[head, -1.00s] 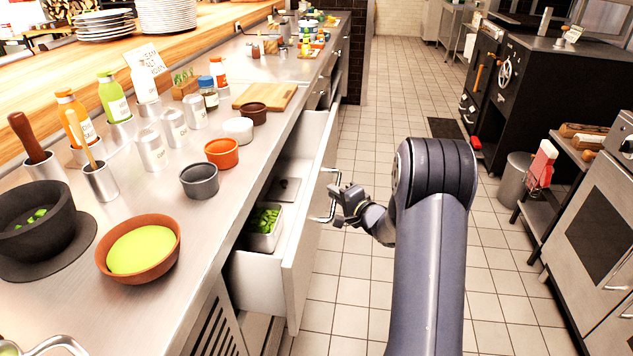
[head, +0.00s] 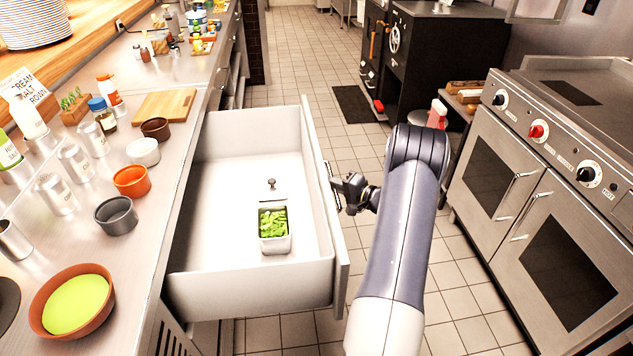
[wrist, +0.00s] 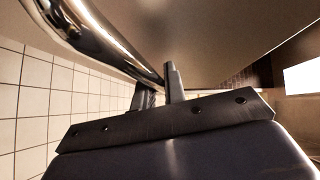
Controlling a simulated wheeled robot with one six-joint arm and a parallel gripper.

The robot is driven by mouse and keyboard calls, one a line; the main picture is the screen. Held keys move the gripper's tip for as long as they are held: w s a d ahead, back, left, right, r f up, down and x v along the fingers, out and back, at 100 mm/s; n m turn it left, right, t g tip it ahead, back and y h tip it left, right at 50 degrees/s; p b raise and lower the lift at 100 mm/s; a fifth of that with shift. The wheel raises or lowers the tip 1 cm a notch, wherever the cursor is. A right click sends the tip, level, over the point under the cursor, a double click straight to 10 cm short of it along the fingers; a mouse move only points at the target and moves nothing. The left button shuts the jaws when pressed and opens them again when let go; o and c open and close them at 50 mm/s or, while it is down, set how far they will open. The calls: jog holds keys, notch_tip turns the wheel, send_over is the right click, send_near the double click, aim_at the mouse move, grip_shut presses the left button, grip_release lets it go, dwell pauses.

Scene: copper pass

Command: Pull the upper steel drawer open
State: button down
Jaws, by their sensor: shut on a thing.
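The upper steel drawer (head: 240,295) stands far out from under the counter, with its inside in full view. In it sit a small tub of green leaves (head: 273,226) and a lidded part with a knob. Its bar handle (head: 333,188) is on the outer face of the front panel. My gripper (head: 345,193) is at this handle, shut on it. In the wrist view the shiny handle (wrist: 105,42) runs in from the upper left to the fingers (wrist: 160,88). The exact grip on the bar is partly hidden.
The counter on the left holds several bowls, such as an orange one (head: 131,181), and a cutting board (head: 166,104). A steel oven (head: 540,190) stands to the right of my arm. Tiled floor (head: 300,55) is clear between them.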

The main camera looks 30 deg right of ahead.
jog(key=shift+s+d+f, duration=0.1)
jog(key=shift+s+d, duration=0.2)
jog(key=shift+d, duration=0.3)
jog(key=c, duration=1.5)
grip_release()
jog(key=v, duration=1)
jog(key=shift+s+d+p, duration=0.15)
jog(key=shift+s+p, duration=0.15)
jog(key=shift+s, duration=0.05)
jog(key=shift+w, duration=0.1)
jog(key=x, duration=1)
jog(key=shift+w+a, duration=0.25)
jog(key=shift+w, duration=0.1)
